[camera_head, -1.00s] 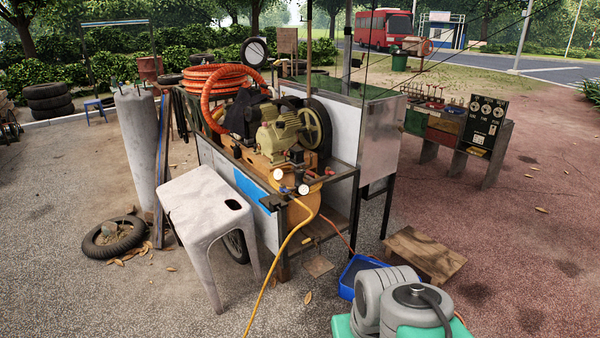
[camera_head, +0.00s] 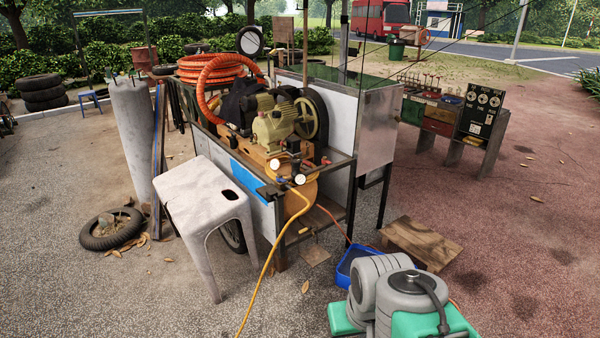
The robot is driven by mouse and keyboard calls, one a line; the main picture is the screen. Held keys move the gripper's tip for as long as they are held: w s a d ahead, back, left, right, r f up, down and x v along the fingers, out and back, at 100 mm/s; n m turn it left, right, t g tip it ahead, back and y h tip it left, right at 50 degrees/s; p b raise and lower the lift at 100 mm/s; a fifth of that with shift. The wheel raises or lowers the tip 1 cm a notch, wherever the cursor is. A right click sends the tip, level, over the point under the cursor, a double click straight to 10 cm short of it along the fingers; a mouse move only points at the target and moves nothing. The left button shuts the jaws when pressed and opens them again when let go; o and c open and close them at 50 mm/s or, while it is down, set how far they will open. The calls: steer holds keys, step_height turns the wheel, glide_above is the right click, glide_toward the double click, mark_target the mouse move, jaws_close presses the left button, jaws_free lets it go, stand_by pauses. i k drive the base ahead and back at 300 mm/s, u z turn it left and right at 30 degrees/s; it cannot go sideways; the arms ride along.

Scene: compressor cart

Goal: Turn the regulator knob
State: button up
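The compressor (camera_head: 274,128) sits on a metal cart with an orange-yellow tank (camera_head: 303,196). Two small white-faced gauges, an upper left one (camera_head: 275,164) and a lower right one (camera_head: 300,179), are at the cart's near end. The regulator knob is among the small fittings around them, too small to pick out surely. A yellow hose (camera_head: 270,256) runs down from there to the ground. My grey and green arm is folded at the lower right, apart from the cart. My gripper's fingers do not show.
A white stool (camera_head: 207,188) stands close against the cart's left side. A blue tray (camera_head: 352,262) and a low wooden stand (camera_head: 421,243) are on the ground at right. A tyre (camera_head: 110,230) lies at left. The ground in front of the stool is open.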

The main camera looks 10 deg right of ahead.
mark_target(295, 163)
steer(key=u, duration=0.65)
steer(key=i, duration=2.05)
steer(key=u, duration=0.25)
steer(key=i, duration=1.2)
steer(key=z, duration=0.2)
